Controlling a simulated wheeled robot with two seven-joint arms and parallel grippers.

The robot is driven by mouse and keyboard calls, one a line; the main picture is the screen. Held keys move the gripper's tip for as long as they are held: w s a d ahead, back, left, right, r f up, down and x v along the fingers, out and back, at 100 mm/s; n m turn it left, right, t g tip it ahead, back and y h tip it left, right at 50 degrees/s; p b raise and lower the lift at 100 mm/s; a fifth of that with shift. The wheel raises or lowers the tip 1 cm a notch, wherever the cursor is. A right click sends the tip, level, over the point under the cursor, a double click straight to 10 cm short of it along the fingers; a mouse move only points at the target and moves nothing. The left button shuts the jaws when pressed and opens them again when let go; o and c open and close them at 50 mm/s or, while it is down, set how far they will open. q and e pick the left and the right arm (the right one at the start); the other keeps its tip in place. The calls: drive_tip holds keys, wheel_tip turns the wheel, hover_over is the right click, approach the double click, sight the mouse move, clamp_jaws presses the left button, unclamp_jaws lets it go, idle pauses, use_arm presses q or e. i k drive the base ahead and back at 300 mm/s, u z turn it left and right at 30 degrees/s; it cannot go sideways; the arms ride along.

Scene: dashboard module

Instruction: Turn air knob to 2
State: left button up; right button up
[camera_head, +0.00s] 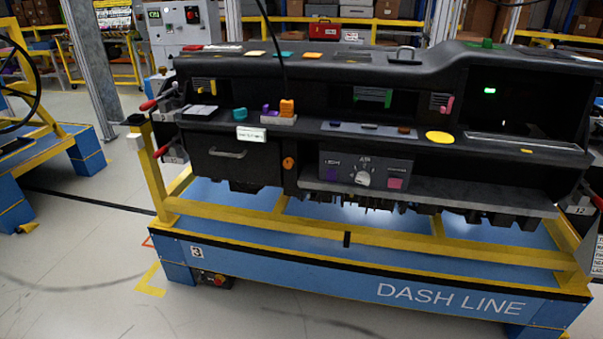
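The air knob (363,179) is a round light-coloured dial in the middle of a small dark control panel (340,165) on the lower front of the black dashboard module (470,95). Faint markings, including the label "AIR", sit above the dial. Its exact pointer position is too small to read. A purple button (332,175) lies to its left and a pink button (395,183) to its right. Neither of my grippers is in view, and nothing touches the knob.
The dashboard rests on a yellow and blue stand (450,291) marked "DASH LINE". Red-handled clamps (149,104) stick out at the left end. The floor (80,250) at front left is clear.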

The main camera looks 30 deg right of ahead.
sight(363, 177)
drive_tip(key=z, duration=0.1)
drive_tip(key=i, duration=1.25)
drive_tip(key=z, duration=0.75)
